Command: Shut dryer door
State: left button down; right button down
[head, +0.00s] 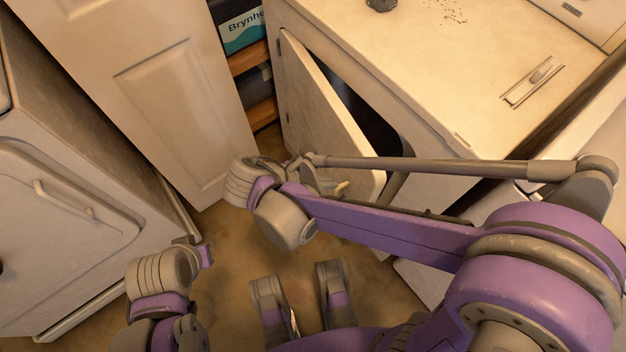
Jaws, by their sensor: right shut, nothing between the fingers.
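The dryer (455,60) is the white machine at the upper right, seen from above. Its door (325,105) stands partly open, with a dark gap between it and the body. My right arm reaches in from the right across the door's lower part. My right gripper (328,182) is small and partly hidden by my own arm; it is shut and empty, close to the door's outer face near its lower right end. I cannot tell whether it touches the door. My left arm shows at the lower left, but its gripper cannot be made out.
Another white machine (65,200) with a closed, handled door stands at the left. A white panelled door (165,85) stands behind it. A shelf with a teal-labelled box (241,33) is at the top middle. Some brown floor (225,240) is bare between the machines.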

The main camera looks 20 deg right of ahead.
jog(key=d, duration=0.1)
jog(key=d+f, duration=0.1)
jog(key=d, duration=0.1)
jog(key=w+d, duration=0.1)
jog(key=d, duration=0.1)
jog(key=shift+d+f+b, duration=0.15)
jog(key=shift+f+b, duration=0.05)
jog(key=shift+b, duration=0.1)
jog(key=w+d+n+t, duration=0.2)
jog(key=d, duration=0.8)
jog(key=shift+w+d+r+n+p, duration=0.2)
jog(key=shift+w+n+p, duration=0.1)
jog(key=shift+a, duration=0.1)
